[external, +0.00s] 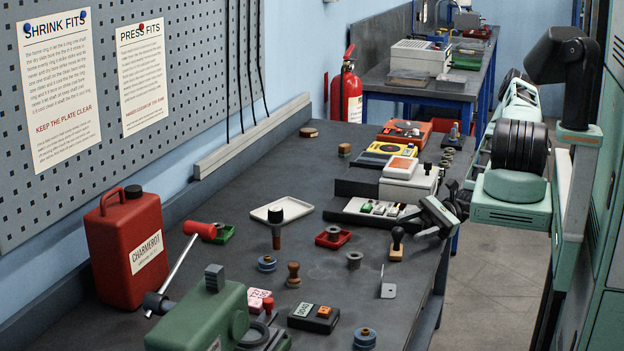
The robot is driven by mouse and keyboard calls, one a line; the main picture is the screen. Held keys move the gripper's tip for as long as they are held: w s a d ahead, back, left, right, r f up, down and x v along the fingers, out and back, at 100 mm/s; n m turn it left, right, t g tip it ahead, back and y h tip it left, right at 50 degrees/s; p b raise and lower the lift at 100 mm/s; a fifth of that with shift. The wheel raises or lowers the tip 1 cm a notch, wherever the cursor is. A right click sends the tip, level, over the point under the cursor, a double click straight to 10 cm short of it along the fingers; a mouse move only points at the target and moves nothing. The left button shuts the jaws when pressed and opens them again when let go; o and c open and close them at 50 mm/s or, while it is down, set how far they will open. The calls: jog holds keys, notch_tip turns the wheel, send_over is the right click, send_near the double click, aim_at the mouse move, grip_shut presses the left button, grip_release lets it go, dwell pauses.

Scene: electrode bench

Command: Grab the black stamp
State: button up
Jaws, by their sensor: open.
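The black stamp (397,240) stands upright near the right edge of the bench. It has a dark rounded handle on a light wooden base. My gripper (434,220) is just to the right of the stamp, by the bench's edge. It is open and does not appear to hold anything. The gap between gripper and stamp looks small, but its depth is hard to judge. A brown wooden stamp-like piece (293,275) stands further left.
A grey metal tag (388,290) and a grey ring (354,260) lie nearby. A white-and-grey device (408,184) stands behind. Bare bench lies around the stamp's left.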

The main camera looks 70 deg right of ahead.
aim_at(397, 242)
jog(key=shift+p+x, duration=1.25)
jog(key=shift+x, duration=1.65)
jog(key=shift+a+f, duration=0.1)
jog(key=shift+f, duration=0.1)
jog(key=c, duration=1)
